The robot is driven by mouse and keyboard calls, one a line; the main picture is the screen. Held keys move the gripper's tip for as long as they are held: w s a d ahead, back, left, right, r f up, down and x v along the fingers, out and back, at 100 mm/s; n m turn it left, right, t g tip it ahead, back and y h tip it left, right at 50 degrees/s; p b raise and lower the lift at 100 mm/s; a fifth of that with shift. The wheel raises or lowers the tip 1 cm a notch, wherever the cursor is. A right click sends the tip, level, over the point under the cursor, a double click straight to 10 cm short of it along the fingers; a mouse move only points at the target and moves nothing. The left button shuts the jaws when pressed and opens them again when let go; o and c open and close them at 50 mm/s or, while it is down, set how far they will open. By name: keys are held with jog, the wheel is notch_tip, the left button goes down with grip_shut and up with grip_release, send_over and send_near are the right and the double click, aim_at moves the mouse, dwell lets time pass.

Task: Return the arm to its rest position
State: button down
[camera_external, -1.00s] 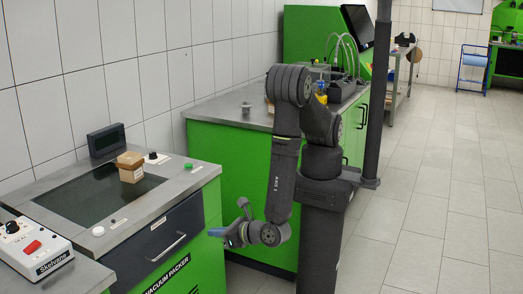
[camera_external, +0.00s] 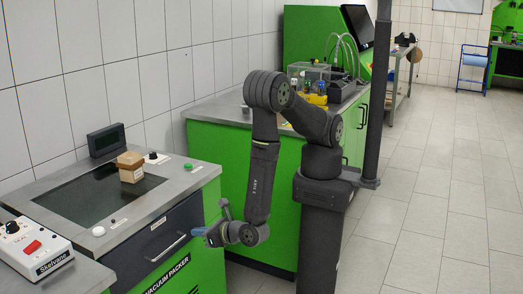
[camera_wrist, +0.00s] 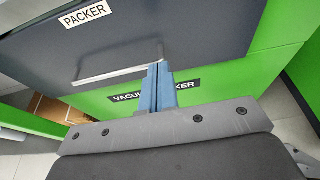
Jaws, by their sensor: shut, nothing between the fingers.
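My gripper (camera_external: 203,234) hangs low in front of the green vacuum packer cabinet (camera_external: 184,262), near its drawer handle (camera_external: 166,247). In the wrist view the blue fingers (camera_wrist: 158,88) are together with nothing between them. There they point at the dark drawer front and its silver handle (camera_wrist: 118,66), overlapping the handle's right end; I cannot tell how close they are. My arm is bent, with the upper part raised and the forearm hanging down.
A cardboard box (camera_external: 130,166) sits on the packer's dark glass top (camera_external: 90,202). A white control box (camera_external: 36,247) with a red switch stands at the lower left. A second green cabinet (camera_external: 235,168) stands behind my arm. The tiled floor (camera_external: 420,240) on the right is clear.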

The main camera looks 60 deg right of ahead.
aim_at(177, 228)
jog(key=x, duration=0.4)
jog(key=r+x, duration=0.1)
jog(key=x, duration=0.1)
jog(key=shift+w, duration=0.35)
jog(key=c, duration=2.1)
grip_release()
